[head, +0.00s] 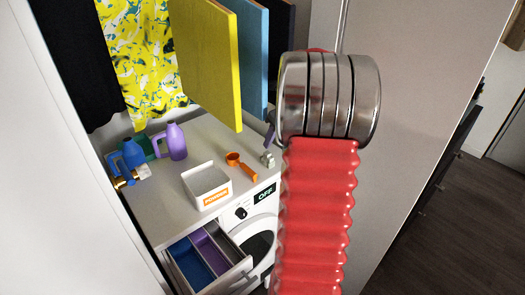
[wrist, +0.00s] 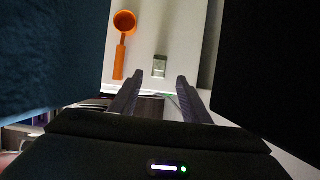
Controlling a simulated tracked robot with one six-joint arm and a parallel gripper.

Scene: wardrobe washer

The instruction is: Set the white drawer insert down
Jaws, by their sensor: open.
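The white drawer insert, which I take to be the open white box with an orange label (head: 207,188), stands upright on the washer top (head: 172,205). It is not in the wrist view. My gripper (wrist: 157,88) is open with nothing between its two purple fingers. In the head view my red arm hides most of it, and only a bit of purple finger (head: 270,130) shows near the right end of the washer top. It is apart from the insert, to its right. The washer's drawer (head: 208,262) is pulled out, with blue and purple compartments.
An orange scoop (head: 241,166) lies right of the insert and shows in the wrist view (wrist: 122,35). A small metallic piece (head: 268,158) is beside it. Purple (head: 176,141) and blue (head: 131,154) bottles stand behind. Yellow (head: 208,60) and blue (head: 253,60) panels hang above.

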